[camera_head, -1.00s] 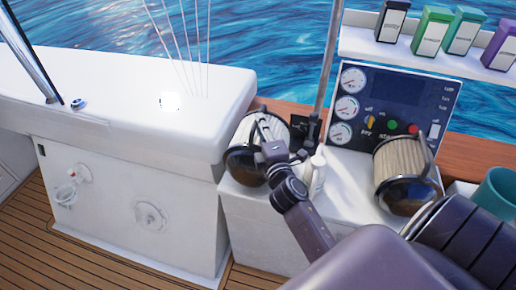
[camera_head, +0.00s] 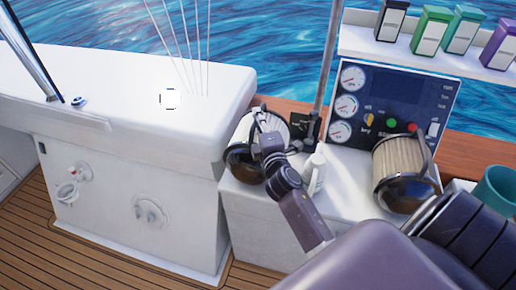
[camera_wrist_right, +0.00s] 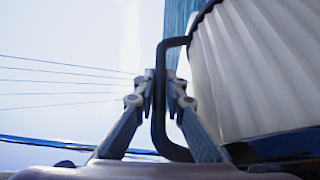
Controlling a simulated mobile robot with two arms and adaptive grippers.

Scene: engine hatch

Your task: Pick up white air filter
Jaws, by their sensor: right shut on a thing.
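The white air filter (camera_head: 245,131) is a pleated white cylinder with a dark base and a dark handle, at the left end of the white console. It fills the right side of the right wrist view (camera_wrist_right: 250,70). My right gripper (camera_head: 266,133) is at its handle. In the right wrist view my right gripper (camera_wrist_right: 160,92) has its fingers closed on either side of the black handle (camera_wrist_right: 159,115). I cannot tell whether the base touches the console. My left gripper is not in view.
A beige filter (camera_head: 398,160) with a dark base stands to the right, in front of the gauge panel (camera_head: 385,105). A white bottle (camera_head: 315,172) stands just right of my right arm. A teal mug (camera_head: 497,188) is at the right edge. Several coloured boxes line the shelf (camera_head: 400,47) above.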

